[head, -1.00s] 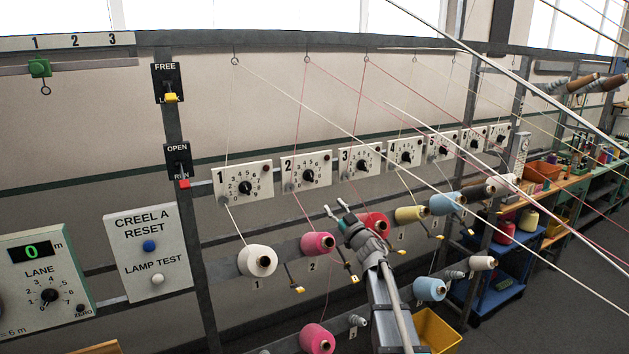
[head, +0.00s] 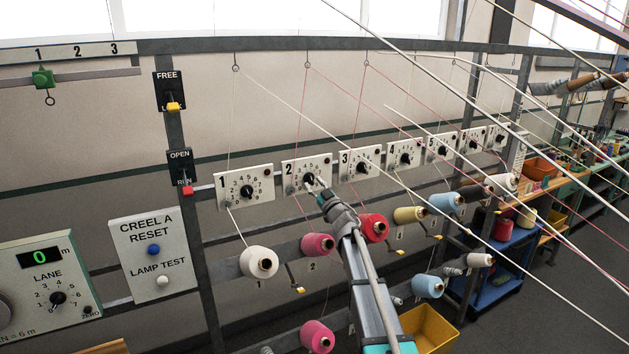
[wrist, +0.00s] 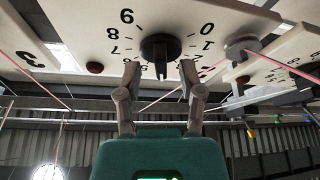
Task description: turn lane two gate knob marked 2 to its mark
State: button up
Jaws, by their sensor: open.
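The lane two plate (head: 294,165), white and marked 2, hangs on the rail between plates 1 and 3. Its black round knob (head: 308,179) sits at the middle of a dial of digits. My gripper (head: 317,187) is at the knob, just in front of the plate's lower right. In the wrist view the knob (wrist: 160,46) shows large with a fin on its face. My gripper (wrist: 160,72) is open there, one finger to each side of the fin and a little short of it. Contact is not visible. I cannot tell which digit the knob points to.
Similar plates 1 (head: 246,186) and 3 (head: 360,163) flank plate 2 closely. Yarn strands run down past the plates. Below are a pink cone (head: 318,243), a red cone (head: 374,228) and a white cone (head: 259,262). A yellow bin (head: 431,330) stands low.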

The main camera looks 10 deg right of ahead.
jog(key=shift+w+a+r, duration=0.2)
jog(key=shift+w, duration=0.2)
grip_shut()
